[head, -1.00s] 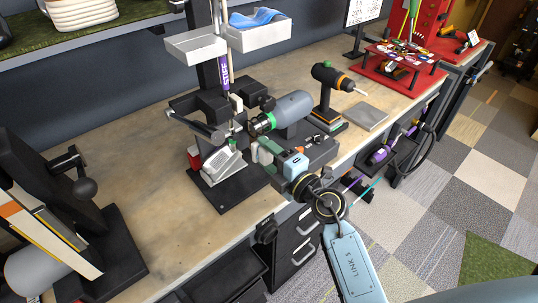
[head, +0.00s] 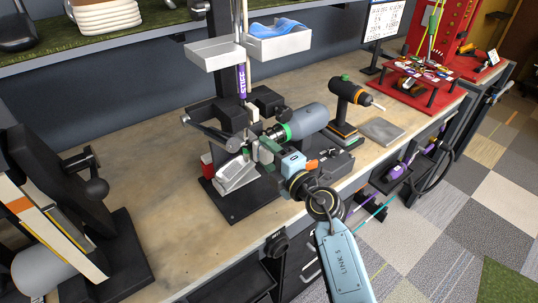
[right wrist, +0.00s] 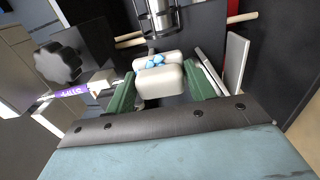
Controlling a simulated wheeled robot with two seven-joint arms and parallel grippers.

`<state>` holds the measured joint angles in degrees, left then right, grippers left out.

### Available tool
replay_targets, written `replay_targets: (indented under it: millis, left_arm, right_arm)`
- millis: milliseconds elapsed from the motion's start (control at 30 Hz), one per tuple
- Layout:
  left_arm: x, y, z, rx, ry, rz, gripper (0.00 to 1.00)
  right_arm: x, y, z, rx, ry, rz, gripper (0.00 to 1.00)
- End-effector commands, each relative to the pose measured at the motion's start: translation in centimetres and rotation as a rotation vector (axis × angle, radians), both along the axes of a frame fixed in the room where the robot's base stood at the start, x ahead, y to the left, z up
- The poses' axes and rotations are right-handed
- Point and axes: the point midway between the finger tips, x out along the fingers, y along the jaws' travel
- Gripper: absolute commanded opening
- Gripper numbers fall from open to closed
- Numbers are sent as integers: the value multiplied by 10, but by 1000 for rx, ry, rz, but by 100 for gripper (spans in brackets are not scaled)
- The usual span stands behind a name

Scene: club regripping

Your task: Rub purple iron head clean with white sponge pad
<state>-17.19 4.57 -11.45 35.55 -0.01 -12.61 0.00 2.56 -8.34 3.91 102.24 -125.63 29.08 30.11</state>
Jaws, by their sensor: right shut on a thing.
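The white sponge pad (right wrist: 158,84) is held between the two green fingers of my right gripper (right wrist: 160,90) in the right wrist view. Small light-blue patches show on its top. In the head view my right gripper (head: 261,151) is at the right side of the black vise, close to a silver, blocky piece (head: 237,174) low on the stand. A club shaft with a purple band (head: 241,80) stands upright at the vise; the band also shows in the right wrist view (right wrist: 72,92). I cannot clearly make out the iron head or whether the pad touches it. My left gripper is not in view.
A grey cylindrical machine (head: 302,122) stands just behind my right gripper. White trays (head: 216,54) hang above the vise. The bench's (head: 150,190) left middle is clear.

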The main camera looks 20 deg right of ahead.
Motion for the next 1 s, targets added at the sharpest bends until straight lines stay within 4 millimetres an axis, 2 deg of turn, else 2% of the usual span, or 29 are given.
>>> replay_targets:
  millis: [1000]
  left_arm:
    - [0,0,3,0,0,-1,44]
  right_arm:
    - [15,5,0,0,-1,0,36]
